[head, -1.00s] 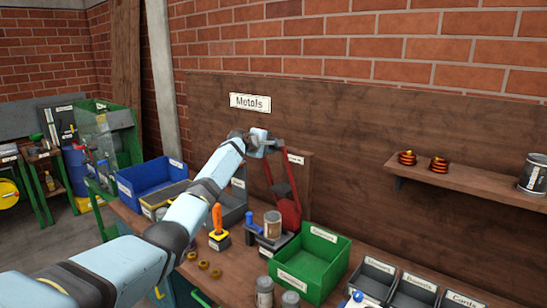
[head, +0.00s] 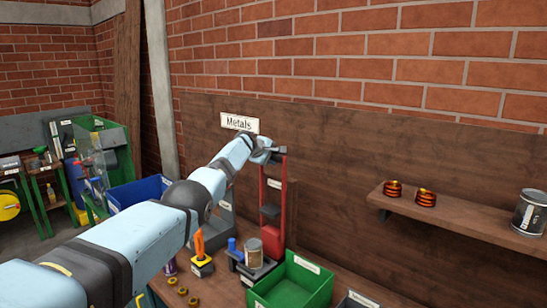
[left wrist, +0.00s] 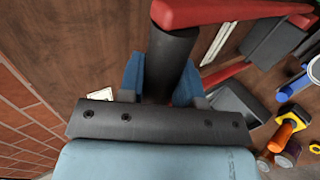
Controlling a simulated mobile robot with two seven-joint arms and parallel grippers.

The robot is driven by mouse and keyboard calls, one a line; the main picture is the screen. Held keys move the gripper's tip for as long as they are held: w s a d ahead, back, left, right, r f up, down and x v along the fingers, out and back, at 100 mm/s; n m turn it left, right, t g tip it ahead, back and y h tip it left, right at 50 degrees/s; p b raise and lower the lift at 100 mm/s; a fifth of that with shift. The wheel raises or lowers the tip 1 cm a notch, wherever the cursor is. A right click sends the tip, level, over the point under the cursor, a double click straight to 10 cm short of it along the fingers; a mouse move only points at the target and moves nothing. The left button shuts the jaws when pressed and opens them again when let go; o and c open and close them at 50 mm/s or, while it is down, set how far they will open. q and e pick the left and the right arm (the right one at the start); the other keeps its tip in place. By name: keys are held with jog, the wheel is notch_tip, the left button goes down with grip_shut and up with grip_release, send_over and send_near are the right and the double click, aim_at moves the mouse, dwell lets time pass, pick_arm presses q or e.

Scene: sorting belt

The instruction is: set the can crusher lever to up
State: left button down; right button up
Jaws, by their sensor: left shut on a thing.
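The can crusher (head: 272,236) has a red frame and stands at the back of the bench against the wooden board. Its red lever (head: 284,185) stands about upright in the head view. In the left wrist view, the lever's dark grip (left wrist: 172,60) lies between my blue fingertips. My left gripper (head: 278,153) is at the top of the lever and shut on that grip; it also shows in the left wrist view (left wrist: 160,85). The fingers partly hide the grip. My right gripper is not in view.
A tin can (head: 253,252) and an orange-handled tool (head: 199,245) stand in front of the crusher. A green bin (head: 297,281) is to the right, a blue bin (head: 140,191) to the left. A shelf (head: 455,212) holds copper coils and a can. Brass rings (head: 182,291) lie nearer.

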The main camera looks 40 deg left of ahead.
pick_arm(q)
jog(key=shift+f, duration=0.15)
jog(key=c, duration=0.8)
grip_release()
jog(key=shift+d, duration=0.1)
jog(key=shift+w, duration=0.1)
jog(key=shift+v, duration=0.75)
jog(key=b+v, duration=0.2)
jog(key=v, duration=1)
